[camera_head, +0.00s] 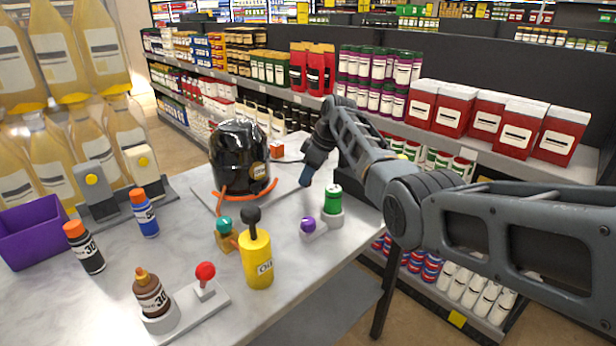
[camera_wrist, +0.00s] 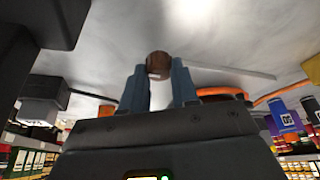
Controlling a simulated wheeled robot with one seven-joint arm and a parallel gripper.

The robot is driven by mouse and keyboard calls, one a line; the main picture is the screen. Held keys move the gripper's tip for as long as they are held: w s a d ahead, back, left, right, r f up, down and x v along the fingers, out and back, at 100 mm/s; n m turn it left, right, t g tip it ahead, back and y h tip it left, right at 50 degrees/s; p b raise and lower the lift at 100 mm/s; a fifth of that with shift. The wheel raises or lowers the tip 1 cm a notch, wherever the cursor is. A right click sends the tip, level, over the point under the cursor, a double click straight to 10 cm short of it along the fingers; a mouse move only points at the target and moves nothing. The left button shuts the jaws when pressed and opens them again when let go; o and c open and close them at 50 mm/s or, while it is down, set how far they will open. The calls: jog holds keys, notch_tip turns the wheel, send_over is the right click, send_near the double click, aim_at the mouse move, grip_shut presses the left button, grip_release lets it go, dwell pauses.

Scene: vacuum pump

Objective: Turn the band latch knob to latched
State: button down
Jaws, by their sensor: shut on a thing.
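A glossy black vacuum pump (camera_head: 238,150) stands on a pale base plate at the back of the marble table. An orange band or hose runs around its lower part and also shows in the wrist view (camera_wrist: 222,96). My gripper (camera_head: 306,178) reaches down just right of the pump. In the wrist view my gripper (camera_wrist: 159,80) has its blue-grey fingers on either side of a round brown knob (camera_wrist: 158,62), shut on it. I take this for the band latch knob. It is hidden in the head view, and its latch position cannot be told.
A red-knobbed plate (camera_head: 205,280), several bottles and a purple bin (camera_head: 40,232) are nearer or left. Shelves stand behind.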

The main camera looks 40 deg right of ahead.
dwell(0.3)
jog(key=c, duration=0.8)
grip_release()
jog(key=shift+c, duration=0.2)
jog(key=v, duration=0.8)
jog(key=shift+f, duration=0.1)
